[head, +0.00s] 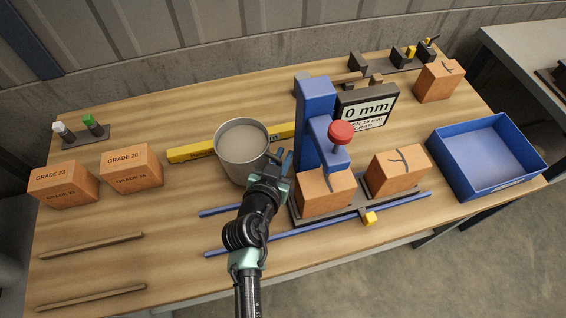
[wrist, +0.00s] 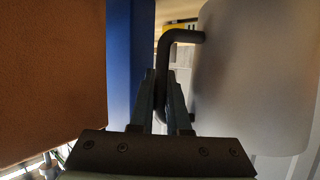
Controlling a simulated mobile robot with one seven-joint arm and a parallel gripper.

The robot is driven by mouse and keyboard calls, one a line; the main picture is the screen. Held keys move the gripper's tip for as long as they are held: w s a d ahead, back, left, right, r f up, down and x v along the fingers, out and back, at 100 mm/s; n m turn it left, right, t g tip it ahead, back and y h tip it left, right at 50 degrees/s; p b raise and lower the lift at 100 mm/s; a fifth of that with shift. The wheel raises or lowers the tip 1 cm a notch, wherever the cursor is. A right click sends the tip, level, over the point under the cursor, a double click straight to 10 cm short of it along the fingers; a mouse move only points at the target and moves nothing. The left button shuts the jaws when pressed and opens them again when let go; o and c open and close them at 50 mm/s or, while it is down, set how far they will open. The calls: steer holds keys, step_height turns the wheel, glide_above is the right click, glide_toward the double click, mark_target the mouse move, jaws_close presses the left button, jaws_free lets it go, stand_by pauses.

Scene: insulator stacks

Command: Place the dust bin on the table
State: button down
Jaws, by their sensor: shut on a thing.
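The dust bin is a grey, round, open-topped metal can (head: 229,163) in the middle of the head view, left of the blue press. Its pale side (wrist: 245,80) fills the right of the wrist view, with a dark bent handle (wrist: 164,60) on it. My gripper (head: 278,162) is at the bin's right side, between the bin and the press. In the wrist view my gripper (wrist: 162,85) has its fingers closed on the handle. The wooden table (head: 190,115) lies under it all. My arm and the angle hide the bin's base, so I cannot tell whether it touches the table.
The blue press (head: 313,110) with a red knob (head: 341,132) stands close right, orange blocks (head: 325,192) before it. A yellow ruler (head: 190,152) runs behind the bin. Blue rails (head: 225,243) lie in front. A blue tray (head: 483,188) is at right. Labelled blocks (head: 133,168) stand left.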

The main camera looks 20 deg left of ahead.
step_height(320, 180, down, 3)
steer(key=shift+r, duration=0.1)
steer(key=c, duration=1.3)
jaws_free()
steer(key=shift+f+b, duration=0.2)
steer(key=shift+b, duration=0.15)
steer(key=shift+c, duration=0.2)
steer(key=shift+o, duration=0.9)
steer(key=shift+r, duration=0.1)
steer(key=shift+r, duration=0.15)
